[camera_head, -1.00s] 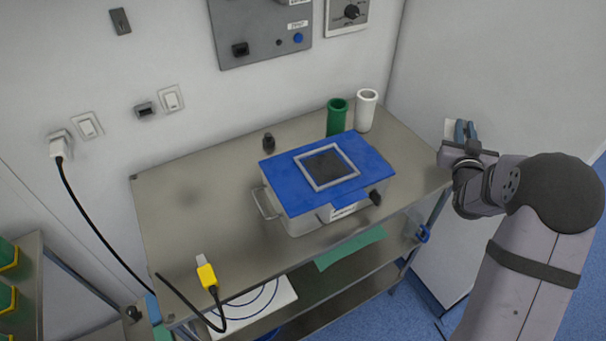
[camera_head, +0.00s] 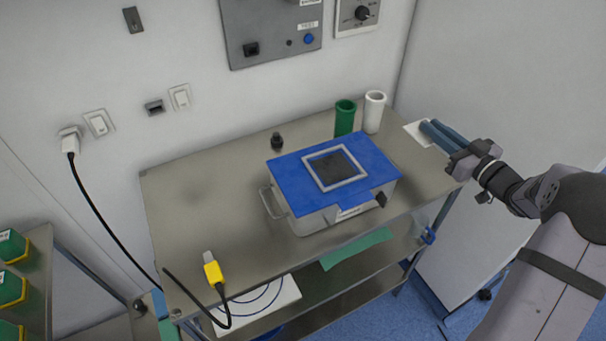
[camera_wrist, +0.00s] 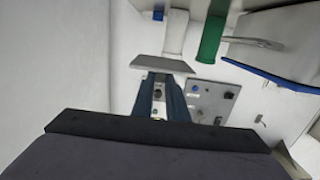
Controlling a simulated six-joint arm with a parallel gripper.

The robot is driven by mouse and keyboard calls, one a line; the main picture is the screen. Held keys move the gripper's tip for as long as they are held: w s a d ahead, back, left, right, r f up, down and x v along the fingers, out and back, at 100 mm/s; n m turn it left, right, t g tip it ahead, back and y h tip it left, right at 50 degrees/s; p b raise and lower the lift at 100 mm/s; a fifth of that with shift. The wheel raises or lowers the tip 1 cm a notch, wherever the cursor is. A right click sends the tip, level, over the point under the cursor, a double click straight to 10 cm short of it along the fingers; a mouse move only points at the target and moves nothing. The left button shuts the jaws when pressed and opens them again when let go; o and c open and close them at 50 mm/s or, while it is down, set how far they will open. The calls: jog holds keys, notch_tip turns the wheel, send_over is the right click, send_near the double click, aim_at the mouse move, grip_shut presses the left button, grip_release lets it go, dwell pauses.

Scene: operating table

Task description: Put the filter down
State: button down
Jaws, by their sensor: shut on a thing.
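The filter, a thin pale square plate (camera_head: 413,134), is held at the tips of my gripper's blue-grey fingers (camera_head: 429,131). In the wrist view the filter (camera_wrist: 163,63) shows as a grey slab across the fingertips (camera_wrist: 163,80). My gripper is shut on it, and they appear over or beside the right end of the metal table (camera_head: 205,210); the height is hard to tell. A metal box with a blue lid (camera_head: 290,178) stands on the table, left of the gripper. A grey square frame with a dark middle (camera_head: 335,169) is on the lid.
A green cylinder (camera_head: 344,118) and a white cylinder (camera_head: 374,112) stand at the back right, near the gripper. A small black object (camera_head: 277,141) stands behind the box. A yellow plug (camera_head: 213,272) lies at the front left. The table's left part is clear.

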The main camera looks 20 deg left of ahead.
aim_at(422, 168)
jog(key=shift+f, duration=0.1)
jog(key=shift+f+p, duration=0.45)
jog(key=shift+f, duration=4.5)
jog(key=shift+f, duration=0.15)
jog(key=c, duration=1.7)
grip_release()
jog(key=shift+c, duration=0.2)
jog(key=shift+s, duration=0.1)
